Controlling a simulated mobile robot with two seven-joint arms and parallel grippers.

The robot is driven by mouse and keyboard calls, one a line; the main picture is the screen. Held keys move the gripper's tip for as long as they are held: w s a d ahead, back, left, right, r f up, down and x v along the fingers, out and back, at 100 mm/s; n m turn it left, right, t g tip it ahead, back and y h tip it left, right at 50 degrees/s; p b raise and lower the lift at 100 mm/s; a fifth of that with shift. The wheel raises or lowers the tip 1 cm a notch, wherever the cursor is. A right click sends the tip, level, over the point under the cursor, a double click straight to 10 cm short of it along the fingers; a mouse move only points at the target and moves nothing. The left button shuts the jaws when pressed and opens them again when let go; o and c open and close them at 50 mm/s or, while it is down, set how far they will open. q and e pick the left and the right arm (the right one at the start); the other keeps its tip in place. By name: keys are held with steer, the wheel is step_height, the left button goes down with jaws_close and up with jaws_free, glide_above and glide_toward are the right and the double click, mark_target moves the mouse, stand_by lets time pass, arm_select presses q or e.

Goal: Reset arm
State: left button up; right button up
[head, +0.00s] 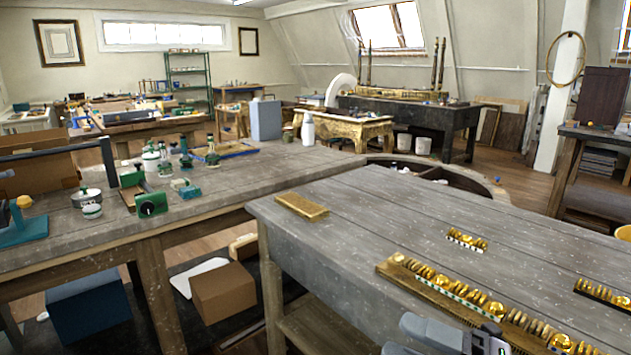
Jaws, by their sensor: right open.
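My right gripper (488,343) shows at the bottom edge of the head view, grey and partly cut off by the frame. It is open, and I see nothing held in it. It is in front of the near edge of a long gilt strip (440,297) with gold balls and discs, which lies on the grey wooden table (380,225). Whether it touches the strip or table I cannot tell. My left gripper is not in view.
A small gilt block (302,206) lies at the table's left end. Two short gilt strips, one near the middle (467,239) and one at right (602,293), lie farther back. A second bench (240,185) at left holds jars and tools.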

steer(key=d+f+m+t+h, duration=0.3)
steer(key=f+m+t+h, duration=0.3)
steer(key=m, duration=0.5)
steer(key=d+f+m+t+h, duration=0.35)
steer(key=f+m+h, duration=0.25)
steer(key=f+m, duration=0.3)
steer(key=s+d+f+m+g+h, duration=0.1)
steer(key=s+f+m+g+h, duration=0.4)
steer(key=s+f+m, duration=0.5)
step_height(320, 180, down, 7)
steer(key=s+g, duration=0.1)
steer(key=s, duration=0.1)
steer(key=shift+s+d+r+m, duration=0.15)
steer(key=shift+s+r+m, duration=0.05)
steer(key=shift+s+m, duration=0.2)
steer(key=shift+g, duration=0.25)
